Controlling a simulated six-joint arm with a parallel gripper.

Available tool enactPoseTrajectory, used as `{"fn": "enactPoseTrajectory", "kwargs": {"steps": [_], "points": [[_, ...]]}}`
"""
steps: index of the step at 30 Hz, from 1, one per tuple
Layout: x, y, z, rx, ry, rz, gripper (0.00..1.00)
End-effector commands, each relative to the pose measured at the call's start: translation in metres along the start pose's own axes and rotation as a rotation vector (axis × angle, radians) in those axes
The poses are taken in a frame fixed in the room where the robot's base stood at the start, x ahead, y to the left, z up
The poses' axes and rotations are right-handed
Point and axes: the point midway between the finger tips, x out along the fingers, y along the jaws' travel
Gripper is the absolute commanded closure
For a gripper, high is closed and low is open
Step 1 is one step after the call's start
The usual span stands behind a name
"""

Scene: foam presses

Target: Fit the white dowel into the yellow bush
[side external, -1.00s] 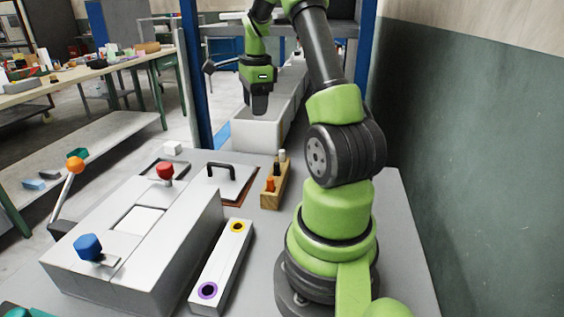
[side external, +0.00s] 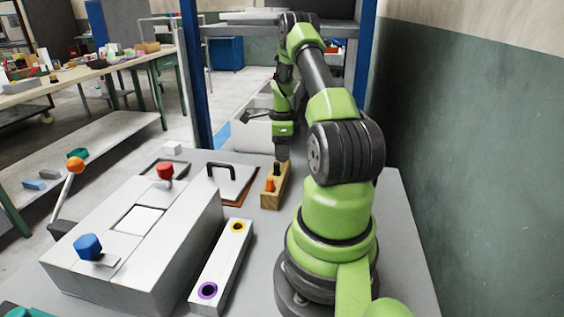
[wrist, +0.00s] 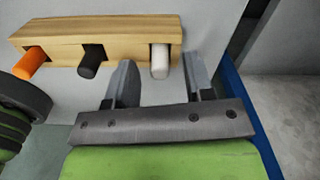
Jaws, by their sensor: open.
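The white dowel (wrist: 160,61) stands in a wooden block (wrist: 120,35) at its right end in the wrist view. My gripper (wrist: 158,68) is open, with one finger on each side of the dowel and not closed on it. In the side view my gripper (side external: 283,153) hangs over the far end of the wooden block (side external: 268,200) and hides the white dowel. The yellow bush (side external: 238,226) is a ring around a dark hole at the far end of a pale bar (side external: 222,260). The bush is out of the wrist view.
A black dowel (side external: 277,168) and an orange dowel (side external: 270,185) stand in the same block. A purple bush (side external: 207,290) is at the bar's near end. A grey press body with a blue knob (side external: 88,246) and red knob (side external: 165,169) stands left. A black handle (side external: 222,170) rises beside the block.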

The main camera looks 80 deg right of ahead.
Motion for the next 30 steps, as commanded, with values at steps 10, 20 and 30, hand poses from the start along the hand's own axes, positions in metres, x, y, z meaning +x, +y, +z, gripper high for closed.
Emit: {"fn": "enactPoseTrajectory", "kwargs": {"steps": [10, 20, 30], "points": [[0.008, 0.000, 0.000, 0.000, 0.000, -0.001, 0.56], [0.008, 0.000, 0.000, -0.001, 0.000, -0.002, 1.00], [-0.017, -0.001, 0.000, 0.000, -0.001, -0.007, 1.00]]}}
